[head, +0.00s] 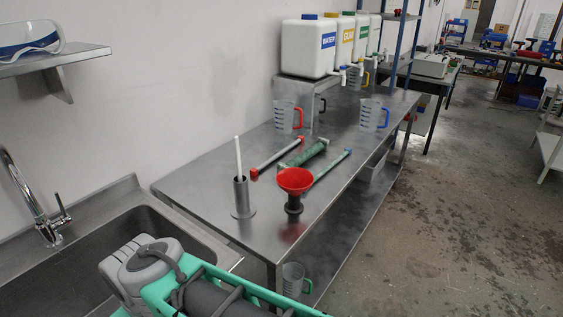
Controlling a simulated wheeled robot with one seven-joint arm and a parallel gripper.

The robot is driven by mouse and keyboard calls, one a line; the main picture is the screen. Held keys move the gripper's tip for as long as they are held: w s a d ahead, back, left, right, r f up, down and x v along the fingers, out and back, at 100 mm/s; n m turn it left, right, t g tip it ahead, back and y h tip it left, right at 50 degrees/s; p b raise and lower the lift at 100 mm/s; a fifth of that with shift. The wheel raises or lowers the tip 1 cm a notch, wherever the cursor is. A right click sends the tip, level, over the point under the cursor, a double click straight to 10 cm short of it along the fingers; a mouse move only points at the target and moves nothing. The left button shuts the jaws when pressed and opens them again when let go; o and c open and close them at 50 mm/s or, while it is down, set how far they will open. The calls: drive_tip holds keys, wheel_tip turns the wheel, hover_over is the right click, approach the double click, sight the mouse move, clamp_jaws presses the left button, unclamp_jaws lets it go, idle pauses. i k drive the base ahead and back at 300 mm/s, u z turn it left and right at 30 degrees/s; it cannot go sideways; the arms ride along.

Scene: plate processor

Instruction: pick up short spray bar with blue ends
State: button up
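A thin bar with a blue end (332,164) lies on the steel table (222,172), to the right of a green bar. Its far end is blue; its near end is close to the red funnel and hard to make out. A similar thin bar with red ends (279,156) lies to the left of the green bar (304,153). My gripper's fingers do not show; only grey and turquoise parts of my own body are at the bottom, well short of the bars.
A red funnel (295,181) on a dark stand and a metal cylinder (242,197) holding a white rod stand nearer. Measuring jugs with red (286,117) and blue (373,116) handles stand behind. White containers (308,48) are at the back; a sink (150,232) is at left. The right floor is clear.

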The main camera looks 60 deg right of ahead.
sight(347, 150)
drive_tip(key=u, duration=2.45)
drive_tip(key=k, duration=2.55)
drive_tip(key=z, duration=1.1)
drive_tip(key=i, duration=0.5)
drive_tip(key=u, duration=0.1)
